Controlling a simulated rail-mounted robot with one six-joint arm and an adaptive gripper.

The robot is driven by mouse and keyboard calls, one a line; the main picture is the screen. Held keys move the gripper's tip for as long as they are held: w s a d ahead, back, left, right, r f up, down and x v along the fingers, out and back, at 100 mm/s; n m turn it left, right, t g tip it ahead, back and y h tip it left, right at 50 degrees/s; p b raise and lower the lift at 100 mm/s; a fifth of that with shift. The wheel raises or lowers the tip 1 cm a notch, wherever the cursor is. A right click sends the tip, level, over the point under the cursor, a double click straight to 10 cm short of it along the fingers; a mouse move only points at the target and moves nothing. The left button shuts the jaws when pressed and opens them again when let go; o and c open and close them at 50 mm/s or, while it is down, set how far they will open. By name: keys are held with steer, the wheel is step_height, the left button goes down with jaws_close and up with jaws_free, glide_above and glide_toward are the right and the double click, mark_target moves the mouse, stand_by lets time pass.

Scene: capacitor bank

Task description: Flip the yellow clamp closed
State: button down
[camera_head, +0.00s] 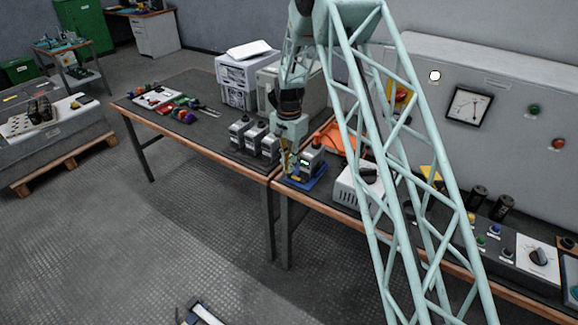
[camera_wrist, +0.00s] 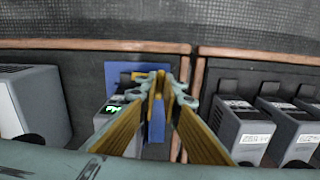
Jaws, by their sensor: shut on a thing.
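My gripper (camera_wrist: 158,84) points down with its two long yellowish fingers drawn together at the tips. It is over the blue base (camera_wrist: 112,74), at its right part in the wrist view. A small yellow piece, the clamp (camera_wrist: 136,75), shows right beside the fingertips. The fingers are shut on it, but they hide most of it, so its exact angle cannot be told. A grey device with a lit green display (camera_wrist: 112,110) stands on the base, left of the fingers. In the head view, the blue base (camera_head: 308,183) lies near the table's front edge, below my gripper (camera_head: 288,170).
Several similar grey devices (camera_head: 254,137) stand close by on the table; they show at right in the wrist view (camera_wrist: 242,128). A white-grey box (camera_head: 346,190) stands on the other side. An orange item (camera_head: 334,138) lies behind. The table edge is close.

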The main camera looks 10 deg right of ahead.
steer(key=shift+n, duration=0.6)
steer(key=c, duration=2.8)
jaws_free()
steer(key=shift+r, duration=0.1)
steer(key=shift+r, duration=5.9)
steer(key=shift+r, duration=0.1)
